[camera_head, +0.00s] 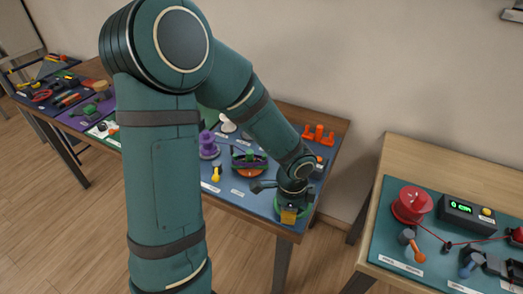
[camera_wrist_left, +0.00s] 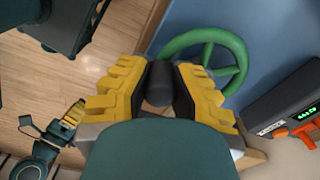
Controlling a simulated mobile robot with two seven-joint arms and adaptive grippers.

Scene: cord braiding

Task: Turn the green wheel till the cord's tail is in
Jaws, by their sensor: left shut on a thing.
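The green wheel (camera_wrist_left: 228,62) lies at the front right corner of the long table, with its rim and spokes showing in the left wrist view. Its rim also shows around my gripper in the head view (camera_head: 279,212). My left gripper (camera_wrist_left: 160,85) is shut on the wheel's black handle (camera_wrist_left: 160,80), which stands between the yellow fingers. In the head view my left gripper (camera_head: 289,212) is small and partly hides the wheel. A second yellow-fingered gripper, my right (camera_wrist_left: 72,116), shows at the lower left of the wrist view. I cannot make out the cord's tail at the wheel.
A box with a green display (camera_wrist_left: 285,110) and an orange part stand beside the wheel. A purple spool (camera_head: 208,146) and a green-and-orange device (camera_head: 248,160) stand further left. On the separate right table, a red cord runs from a red spool (camera_head: 412,203). A gap separates the tables.

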